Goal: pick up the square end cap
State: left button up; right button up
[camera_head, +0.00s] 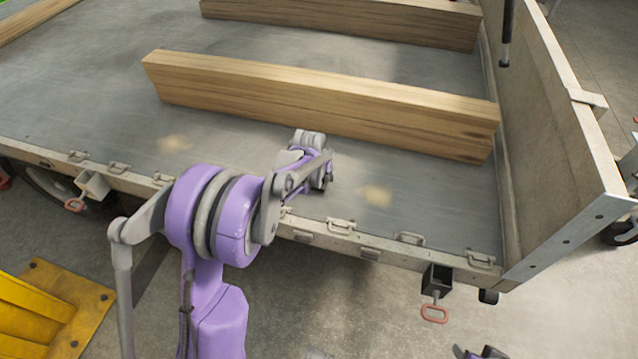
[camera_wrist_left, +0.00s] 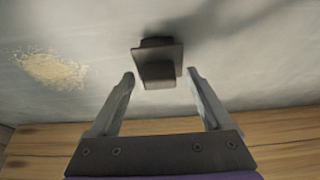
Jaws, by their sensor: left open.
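The square end cap (camera_wrist_left: 158,65) is a dark square plate with a narrower block on it. It lies on the grey trailer bed in the left wrist view. My left gripper (camera_wrist_left: 161,73) is open, with one fingertip on each side of the cap and a visible gap on both sides. Whether the fingers are low enough to be level with the cap is hard to tell. In the head view my left gripper (camera_head: 320,183) is over the bed near its front edge and hides the cap. Dark parts at the bottom edge look like my right gripper (camera_head: 479,353), mostly cut off.
A wooden beam (camera_head: 310,98) lies on the trailer bed (camera_head: 440,197) behind my left gripper, with another beam (camera_head: 350,18) farther back. A side board (camera_head: 560,130) stands at the right. Brackets and latches line the front edge. A yellow stand (camera_head: 45,305) is at lower left.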

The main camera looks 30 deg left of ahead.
pick_arm(q)
grip_shut()
dwell(0.4)
